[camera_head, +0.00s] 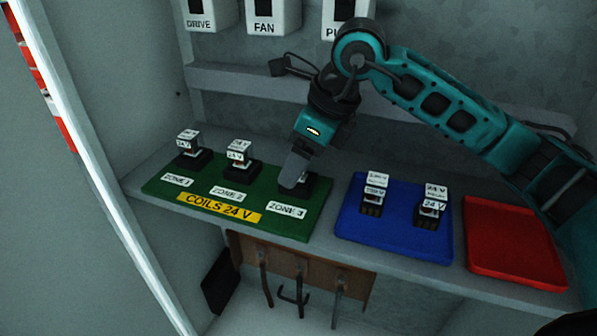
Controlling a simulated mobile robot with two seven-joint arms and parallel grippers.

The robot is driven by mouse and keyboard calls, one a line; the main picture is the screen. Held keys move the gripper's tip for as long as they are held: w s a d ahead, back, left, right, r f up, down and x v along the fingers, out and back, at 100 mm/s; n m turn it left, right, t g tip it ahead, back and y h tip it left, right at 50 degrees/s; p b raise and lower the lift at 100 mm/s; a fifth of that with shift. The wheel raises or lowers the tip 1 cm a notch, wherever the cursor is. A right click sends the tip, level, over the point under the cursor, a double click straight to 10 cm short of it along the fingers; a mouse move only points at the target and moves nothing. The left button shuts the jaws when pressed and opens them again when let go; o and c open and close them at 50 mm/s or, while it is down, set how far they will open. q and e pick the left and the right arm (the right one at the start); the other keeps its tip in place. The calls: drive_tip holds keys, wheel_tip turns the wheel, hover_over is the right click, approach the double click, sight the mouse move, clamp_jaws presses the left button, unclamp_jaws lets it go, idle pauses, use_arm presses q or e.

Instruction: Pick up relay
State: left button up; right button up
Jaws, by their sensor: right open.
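A green board (172,187) marked "COILS 24 V" lies on the shelf with dark sockets above labels for zones 1, 2 and 3. A small relay with white labels stands at zone 1 (188,147), and another at zone 2 (238,156). My right gripper (292,182) points down over the zone 3 socket (312,184) and is open. Its fingers cover most of that spot, so I cannot tell whether a relay is between them. Two more relays, one on the left (374,193) and one on the right (431,206), stand on a blue tray (395,242). My left gripper is not in view.
An empty red tray (514,243) lies at the right, below my right arm. White boxes marked DRIVE (199,15) and FAN (267,16) hang on the back wall, with a third partly hidden. Hooks hang on a brown panel (310,272) under the shelf's front edge.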

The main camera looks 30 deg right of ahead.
drive_tip(key=shift+w+a+f, duration=0.1)
drive_tip(key=shift+f, duration=0.25)
drive_tip(key=shift+c, duration=0.2)
drive_tip(key=c, duration=1)
drive_tip(key=shift+r, duration=0.1)
